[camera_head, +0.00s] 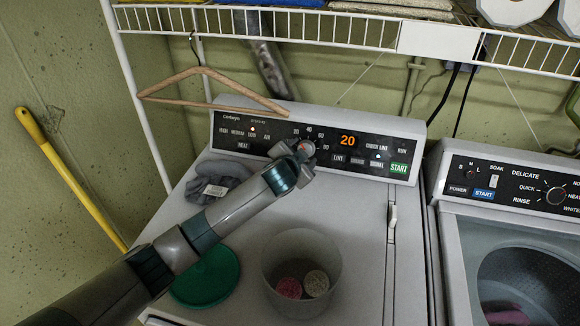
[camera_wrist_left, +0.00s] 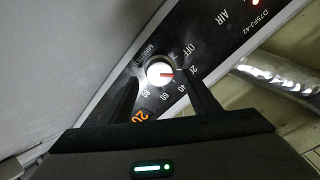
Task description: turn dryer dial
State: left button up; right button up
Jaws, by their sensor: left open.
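The dryer (camera_head: 350,230) stands in the middle of the head view with its black control panel at the back; the display (camera_head: 348,140) reads 20. In the wrist view the dryer dial (camera_wrist_left: 159,72) is a round white knob with a red mark pointing right, near 20. My left gripper (camera_head: 303,158) is at the panel and hides most of the dial in the head view. In the wrist view the left gripper (camera_wrist_left: 162,85) is open, with one finger on each side of the dial. I cannot tell whether the fingers touch it. My right gripper is not in view.
A grey cloth (camera_head: 222,178), a green lid (camera_head: 207,278) and a clear tub (camera_head: 302,262) with two balls are on the dryer top. A wooden hanger (camera_head: 210,85) hangs below the wire shelf (camera_head: 340,32) above the panel. A washer (camera_head: 505,225) stands to the right.

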pick_arm(q)
jog(key=b+v, duration=0.3)
jog(key=v, duration=1.1)
jog(key=shift+s+r, duration=0.1)
